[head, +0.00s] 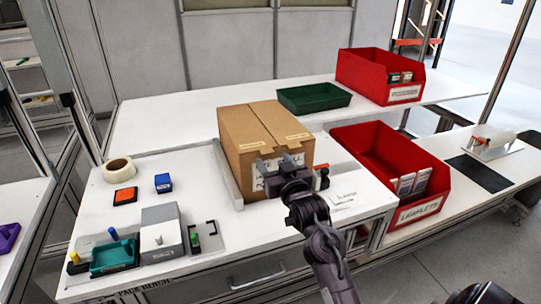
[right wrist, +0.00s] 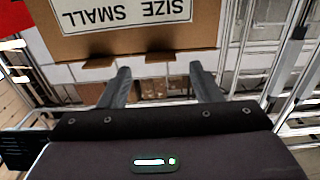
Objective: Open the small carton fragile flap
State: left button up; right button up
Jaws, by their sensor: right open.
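The small brown carton (head: 245,125) stands on the white bench, its two top flaps lying flat and meeting at a middle seam. Small pale labels sit near the front edge of each flap; I cannot read which says fragile. My right gripper (head: 281,161) is open and empty at the carton's front face, hiding part of the front label. In the right wrist view the carton (right wrist: 195,25) shows its "SIZE SMALL" label upside down, with two small cardboard tabs (right wrist: 100,62) jutting from its edge close to my open fingers (right wrist: 162,72).
A red leaflets bin (head: 440,188) stands right of the carton, another red bin (head: 350,75) and a green tray (head: 313,98) behind. A grey rail (head: 226,172) runs along the carton's left side. Tape (head: 118,170), small blocks and a grey box (head: 160,222) lie left.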

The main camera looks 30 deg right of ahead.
jog(key=x, duration=0.3)
jog(key=shift+w, duration=0.25)
grip_shut()
